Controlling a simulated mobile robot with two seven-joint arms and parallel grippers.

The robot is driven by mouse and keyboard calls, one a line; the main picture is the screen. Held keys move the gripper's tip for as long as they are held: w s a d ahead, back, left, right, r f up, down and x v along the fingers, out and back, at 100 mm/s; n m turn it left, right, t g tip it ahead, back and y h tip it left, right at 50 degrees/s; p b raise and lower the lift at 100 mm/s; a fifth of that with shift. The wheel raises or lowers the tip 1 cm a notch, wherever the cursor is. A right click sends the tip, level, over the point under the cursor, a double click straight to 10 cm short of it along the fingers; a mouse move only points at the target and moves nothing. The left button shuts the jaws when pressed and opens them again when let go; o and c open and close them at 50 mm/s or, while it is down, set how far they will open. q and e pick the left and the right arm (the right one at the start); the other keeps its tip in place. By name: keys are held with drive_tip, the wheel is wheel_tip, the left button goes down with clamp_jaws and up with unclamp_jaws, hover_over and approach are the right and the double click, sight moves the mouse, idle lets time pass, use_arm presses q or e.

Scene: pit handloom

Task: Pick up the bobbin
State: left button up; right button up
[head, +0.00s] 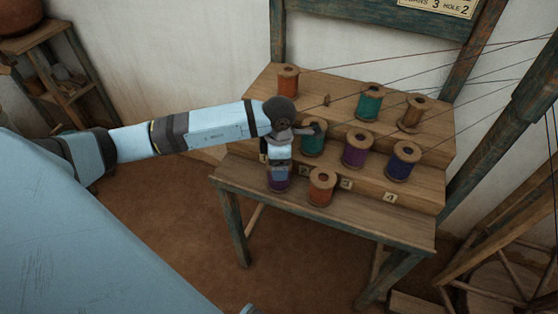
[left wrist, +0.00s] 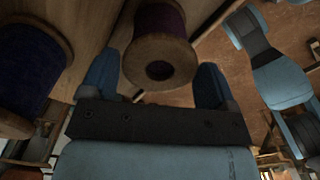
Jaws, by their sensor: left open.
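A purple bobbin (head: 279,184) stands on the lowest step of a wooden stand, partly hidden under my left gripper (head: 280,166). In the left wrist view the purple bobbin (left wrist: 160,20) has its wooden end with a round hole facing the camera. My left gripper (left wrist: 158,66) is open, with one dark blue finger on each side of that end. I cannot tell whether a finger touches it.
An orange bobbin (head: 322,187) stands close to the right on the same step. Green (head: 313,140), purple (head: 356,148) and dark blue (head: 403,161) bobbins stand one step up. Several more stand on the top step. Thin threads run to the upper right. A wooden frame (head: 500,135) stands at right.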

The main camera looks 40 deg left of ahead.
use_arm(q)
wheel_tip(320, 180, down, 2)
drive_tip(key=shift+f, duration=0.15)
drive_tip(key=c, duration=0.6)
